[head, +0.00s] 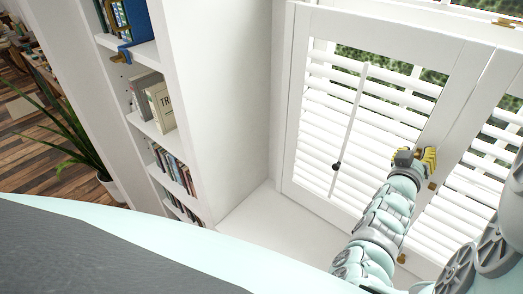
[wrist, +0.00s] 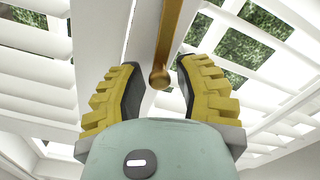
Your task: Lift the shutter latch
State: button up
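The shutter latch (wrist: 168,38) is a brass bar with a rounded knob at its lower end, on the white shutter frame in the wrist view. My gripper (wrist: 159,66) has yellow ribbed fingers with black pads. The fingers are open, one on each side of the knob, with a visible gap to each pad. I cannot tell how deep the knob sits between them. In the head view my gripper (head: 416,157) is at the stile where the white louvred shutters (head: 292,140) meet. It hides most of the latch there.
A thin tilt rod (head: 352,120) with a dark knob runs down the left shutter panel. The white window sill (head: 262,222) below looks bare. A white bookcase (head: 188,105) with books stands to the left, and a potted plant (head: 75,135) beyond it.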

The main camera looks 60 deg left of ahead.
jog(key=shift+o, duration=1.2)
jog(key=shift+f, duration=0.1)
jog(key=shift+s, duration=0.1)
jog(key=shift+s, duration=0.2)
jog(key=v, duration=1.1)
jog(key=shift+s, duration=0.2)
jog(key=shift+d, duration=0.1)
